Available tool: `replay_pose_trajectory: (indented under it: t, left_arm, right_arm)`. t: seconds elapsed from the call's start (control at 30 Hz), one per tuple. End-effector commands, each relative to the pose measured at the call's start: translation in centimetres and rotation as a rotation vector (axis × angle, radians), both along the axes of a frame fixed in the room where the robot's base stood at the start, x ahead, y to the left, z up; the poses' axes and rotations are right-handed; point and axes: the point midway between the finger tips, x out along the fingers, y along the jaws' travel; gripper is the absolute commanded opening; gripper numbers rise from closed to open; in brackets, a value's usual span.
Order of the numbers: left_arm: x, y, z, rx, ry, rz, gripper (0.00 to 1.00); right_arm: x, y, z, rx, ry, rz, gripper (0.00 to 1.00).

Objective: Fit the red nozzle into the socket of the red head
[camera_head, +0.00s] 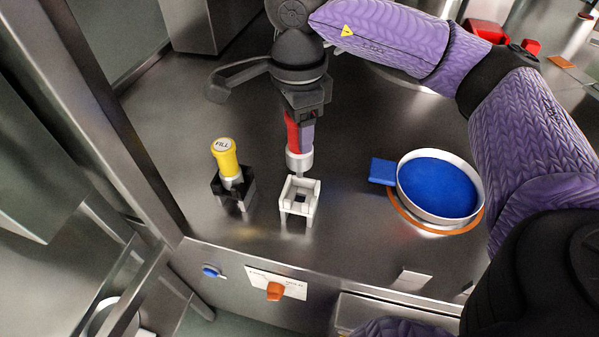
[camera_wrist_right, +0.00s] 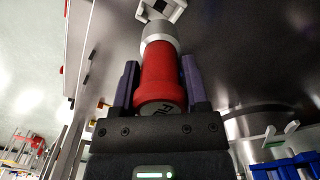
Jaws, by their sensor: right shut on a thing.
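My right gripper (camera_head: 300,128) is shut on the red nozzle (camera_head: 293,133), a red cylinder with a silver lower end and thin tip. The nozzle points down, roughly upright, just above a small white stand (camera_head: 300,193); I cannot tell whether the tip touches it. In the right wrist view the red nozzle (camera_wrist_right: 160,78) sits between the two purple fingers, its lettered end towards the camera. The white stand (camera_wrist_right: 165,8) shows beyond the silver end. I cannot make out the red head or its socket for certain. My left gripper is not in view.
A yellow nozzle marked FILL (camera_head: 226,160) stands in a black holder (camera_head: 242,191) left of the white stand. A round blue-filled dish (camera_head: 481,200) sits at right. Red parts (camera_head: 487,33) lie at the upper right. The counter's front edge is close below the stands.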

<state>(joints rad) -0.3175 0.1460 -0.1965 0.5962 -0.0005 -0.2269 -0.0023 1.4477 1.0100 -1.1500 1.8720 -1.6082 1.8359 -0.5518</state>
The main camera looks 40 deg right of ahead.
Motion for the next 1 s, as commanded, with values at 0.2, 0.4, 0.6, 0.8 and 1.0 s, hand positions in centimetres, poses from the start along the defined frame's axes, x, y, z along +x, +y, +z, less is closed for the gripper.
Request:
replay_pose_trajectory:
  t: [0.2,0.4,0.6,0.8,1.0]
  left_arm:
    - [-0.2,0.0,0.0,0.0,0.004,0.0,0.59]
    - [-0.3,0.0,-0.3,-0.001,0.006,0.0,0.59]
    - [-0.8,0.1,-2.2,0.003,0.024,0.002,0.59]
    - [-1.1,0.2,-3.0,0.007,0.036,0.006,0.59]
    - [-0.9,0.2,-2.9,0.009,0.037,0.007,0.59]
  right_arm:
    - [0.1,-0.2,0.2,0.002,-0.001,-0.056,0.0]
    - [0.0,-0.2,-0.7,0.001,0.002,-0.053,0.0]
    - [0.0,-0.2,-6.2,0.001,0.005,-0.052,0.0]
    - [0.0,-0.2,-9.3,0.002,0.002,-0.051,0.0]
    - [0.0,-0.2,-9.5,0.002,-0.001,-0.051,0.0]
